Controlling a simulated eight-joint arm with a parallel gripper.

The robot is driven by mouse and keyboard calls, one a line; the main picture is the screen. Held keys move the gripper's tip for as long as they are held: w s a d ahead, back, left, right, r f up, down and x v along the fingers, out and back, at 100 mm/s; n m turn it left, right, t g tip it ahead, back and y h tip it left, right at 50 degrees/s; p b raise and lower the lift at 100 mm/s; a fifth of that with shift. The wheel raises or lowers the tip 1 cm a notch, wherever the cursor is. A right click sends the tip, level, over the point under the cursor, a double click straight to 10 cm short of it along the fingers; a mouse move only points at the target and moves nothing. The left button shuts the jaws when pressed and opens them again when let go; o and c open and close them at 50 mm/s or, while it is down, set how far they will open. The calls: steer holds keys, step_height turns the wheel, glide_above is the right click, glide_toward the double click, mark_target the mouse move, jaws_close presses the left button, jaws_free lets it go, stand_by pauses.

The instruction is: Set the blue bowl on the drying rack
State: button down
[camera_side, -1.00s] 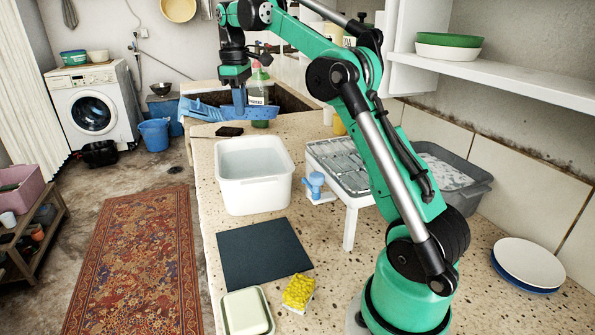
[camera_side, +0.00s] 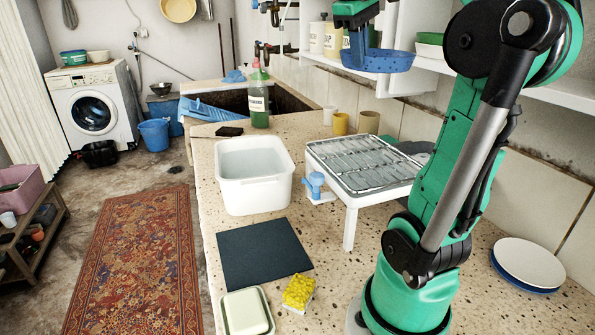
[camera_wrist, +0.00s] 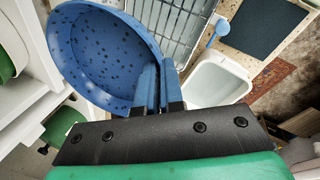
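The blue bowl (camera_side: 385,62), speckled with dark spots inside, is held in the air by my gripper (camera_side: 357,42), high in the side view. In the wrist view the bowl (camera_wrist: 95,50) fills the upper left, and my gripper's blue fingers (camera_wrist: 158,88) are shut on its rim. The drying rack (camera_side: 362,164) is a grey slatted tray on white legs on the speckled counter. The bowl is above and apart from it. In the wrist view the rack (camera_wrist: 180,22) shows beyond the bowl, partly hidden by it. The slats that show are bare.
A white basin (camera_side: 254,180) stands left of the rack, with a light-blue tap-like piece (camera_side: 315,182) between them. Wall shelves (camera_side: 545,88) with green and white bowls are close to the held bowl. Cups (camera_side: 341,123) stand behind the rack.

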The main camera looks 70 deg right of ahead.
mark_target(352, 166)
step_height(352, 166, down, 18)
steer(key=shift+f, duration=0.1)
stand_by(0.4)
steer(key=c, duration=1)
jaws_free()
steer(key=v, duration=1.2)
steer(key=w+a+f+n+t+y, duration=0.1)
steer(key=w+a+f+t, duration=0.1)
steer(key=a, duration=0.4)
steer(key=w+a+f+n+t+y, duration=0.1)
steer(key=w+a+f+t, duration=0.2)
steer(key=w+a+f, duration=0.2)
steer(key=w+a+f+n+t+y, duration=0.1)
steer(key=w+a+f+t, duration=0.2)
steer(key=a+f, duration=0.3)
steer(key=shift+w+a+f+n, duration=0.1)
steer(key=shift+w+a+n, duration=0.05)
steer(key=shift+a, duration=0.3)
steer(key=shift+w+a+n, duration=0.15)
steer(key=shift+a, duration=0.3)
